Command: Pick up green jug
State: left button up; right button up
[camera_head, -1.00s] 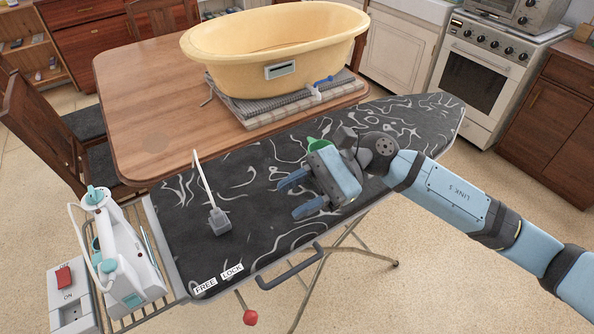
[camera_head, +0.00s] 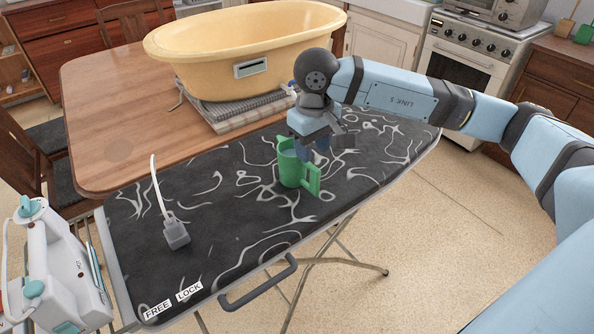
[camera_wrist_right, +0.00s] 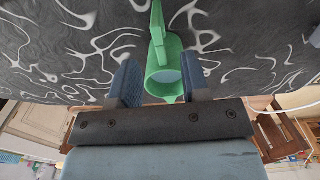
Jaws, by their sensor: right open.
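The green jug (camera_head: 290,168) stands upright on the dark patterned ironing board (camera_head: 228,215) in the head view. Its handle (camera_head: 312,180) points to the right and toward the front. My right gripper (camera_head: 312,155) is just behind and above the jug, pointing down, partly hidden by its own wrist. In the right wrist view, the jug (camera_wrist_right: 166,66) lies ahead of the two open blue fingers (camera_wrist_right: 158,82), with its rim near the right finger. The fingers are apart and nothing is held between them. My left gripper is not in view.
A yellow tub (camera_head: 240,50) stands on folded cloths on the wooden table (camera_head: 110,120) behind the board. A grey plug with a white cord (camera_head: 176,233) lies on the board's left part.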

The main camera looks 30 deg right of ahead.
aim_at(312, 165)
notch_tip(312, 165, down, 8)
jog(key=shift+w+f, duration=0.15)
jog(key=shift+f, duration=0.05)
jog(key=shift+r, duration=0.1)
grip_shut()
